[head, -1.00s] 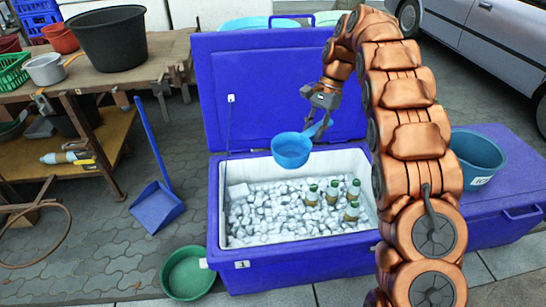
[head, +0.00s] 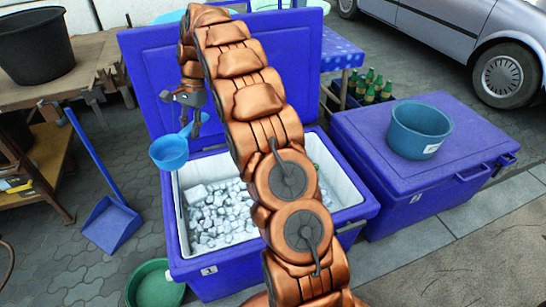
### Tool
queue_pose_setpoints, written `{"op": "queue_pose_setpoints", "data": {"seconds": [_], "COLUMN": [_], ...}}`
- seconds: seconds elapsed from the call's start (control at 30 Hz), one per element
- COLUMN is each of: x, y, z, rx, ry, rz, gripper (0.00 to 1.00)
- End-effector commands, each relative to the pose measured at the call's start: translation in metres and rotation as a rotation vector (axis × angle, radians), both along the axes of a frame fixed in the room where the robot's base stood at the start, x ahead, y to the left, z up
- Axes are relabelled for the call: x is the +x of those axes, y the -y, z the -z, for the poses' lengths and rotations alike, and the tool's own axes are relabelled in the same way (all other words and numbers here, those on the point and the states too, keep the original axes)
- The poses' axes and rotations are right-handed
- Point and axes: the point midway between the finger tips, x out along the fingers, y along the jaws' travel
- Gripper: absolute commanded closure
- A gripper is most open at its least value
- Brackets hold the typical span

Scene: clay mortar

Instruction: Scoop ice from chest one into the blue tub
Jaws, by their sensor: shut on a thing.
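Chest one (head: 225,269) is a blue cooler with a white inner rim and a "1" label on its front. Its lid stands open and loose ice (head: 215,215) lies inside. My gripper (head: 194,117) is shut on the handle of a blue round scoop (head: 169,153), held above the chest's back left corner, in front of the lid. I cannot tell whether ice is in the scoop. The blue tub (head: 420,138) stands upright on the closed chest (head: 375,165) at the right, apart from my gripper. My arm hides the right part of the ice.
A blue long-handled dustpan (head: 112,225) and a green basin (head: 155,287) are on the paving at the left. A bench with a black bucket (head: 36,45) stands at the far left. Green bottles (head: 372,86) stand behind the closed chest. Open paving lies at the front right.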

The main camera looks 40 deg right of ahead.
Motion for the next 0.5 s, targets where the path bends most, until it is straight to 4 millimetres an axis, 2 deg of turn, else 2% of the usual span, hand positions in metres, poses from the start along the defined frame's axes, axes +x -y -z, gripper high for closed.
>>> {"op": "queue_pose_setpoints", "data": {"seconds": [0.03, 0.2, 0.4, 0.5], "x": [-0.004, -0.017, -0.049, -0.068], "y": [0.021, 0.089, 0.163, 0.194], "z": [0.018, 0.06, 0.112, 0.138], "rx": [0.0, -0.02, -0.04, -0.047], "ry": [-0.002, 0.004, -0.002, -0.006], "rz": [0.059, 0.252, 0.466, 0.56], "gripper": [1.0, 1.0, 1.0, 1.0]}}
